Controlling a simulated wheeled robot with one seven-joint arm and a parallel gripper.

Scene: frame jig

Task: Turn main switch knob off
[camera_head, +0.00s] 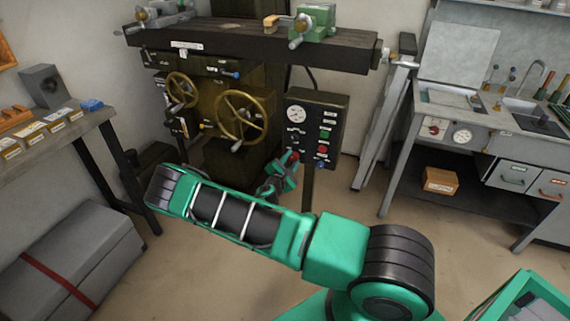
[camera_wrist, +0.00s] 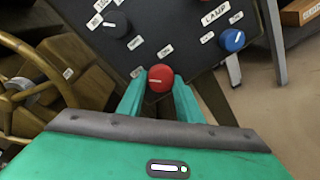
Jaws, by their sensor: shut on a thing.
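The dark control panel (camera_head: 337,118) stands on a post beside the machine, with a round gauge and several buttons and knobs. In the wrist view a round red knob (camera_wrist: 160,77) at the panel's lower edge sits between the two green fingers of my gripper (camera_wrist: 159,92). The gripper is shut on this red knob. In the head view my gripper (camera_head: 291,158) reaches the panel's lower left corner. A blue knob (camera_wrist: 232,40) near the LAMP label and a dark knob (camera_wrist: 116,24) lie apart from the fingers.
A brass handwheel (camera_head: 241,117) is close to the left of my gripper, and shows in the wrist view (camera_wrist: 20,84). A dark bench top (camera_head: 240,40) with a green vise (camera_head: 316,22) is above. A sink counter (camera_head: 480,115) stands right. The floor in front is clear.

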